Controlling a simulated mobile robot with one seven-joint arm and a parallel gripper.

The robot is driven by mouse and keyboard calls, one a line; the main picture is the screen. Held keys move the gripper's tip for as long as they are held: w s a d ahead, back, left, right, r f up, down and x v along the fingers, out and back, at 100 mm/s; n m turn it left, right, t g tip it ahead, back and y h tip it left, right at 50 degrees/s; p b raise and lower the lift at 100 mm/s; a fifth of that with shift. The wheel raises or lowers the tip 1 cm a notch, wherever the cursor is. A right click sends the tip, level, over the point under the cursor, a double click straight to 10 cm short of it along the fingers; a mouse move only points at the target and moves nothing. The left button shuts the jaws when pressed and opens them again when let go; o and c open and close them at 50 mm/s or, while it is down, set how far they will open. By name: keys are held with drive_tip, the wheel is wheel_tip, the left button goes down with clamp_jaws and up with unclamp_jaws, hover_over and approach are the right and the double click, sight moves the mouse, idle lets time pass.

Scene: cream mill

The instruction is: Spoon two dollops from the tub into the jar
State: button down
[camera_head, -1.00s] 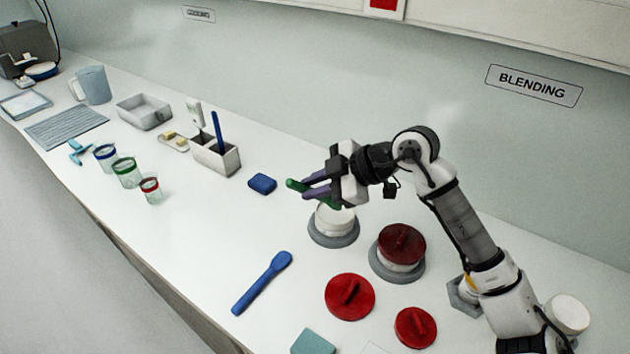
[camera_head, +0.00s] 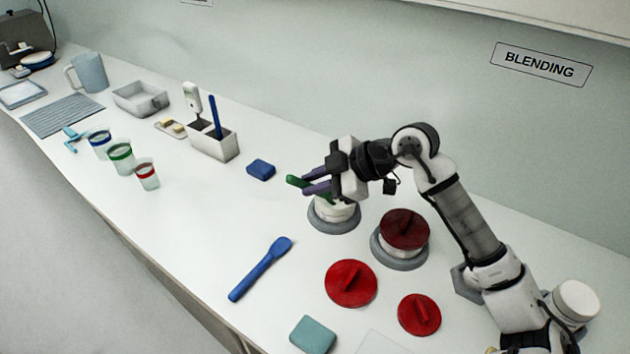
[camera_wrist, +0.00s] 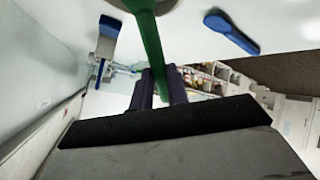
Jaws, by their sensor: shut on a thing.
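My gripper (camera_head: 316,180) is shut on a green utensil (camera_head: 296,181) with its purple fingers. In the wrist view the green utensil (camera_wrist: 148,45) runs up between the fingers and widens at the top edge. A white open-looking tub (camera_head: 334,212) stands in a grey ring, just below my gripper, which partly hides its top. I cannot tell whether the utensil touches it. A second tub in a grey ring (camera_head: 384,256) wears a dark red lid (camera_head: 404,228). Three clear jars stand at left, with a blue rim (camera_head: 100,138), green rim (camera_head: 120,154) and red rim (camera_head: 147,168).
A blue spatula (camera_head: 260,268), two red lids (camera_head: 351,283) (camera_head: 419,315) and a teal block (camera_head: 313,334) lie in front. A blue sponge (camera_head: 261,170) and a grey utensil holder (camera_head: 215,146) stand between tubs and jars. The counter's middle is clear.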

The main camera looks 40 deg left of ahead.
wheel_tip(320, 180, up, 6)
drive_tip(key=p, duration=0.3)
drive_tip(key=shift+r, duration=0.15)
idle(0.8)
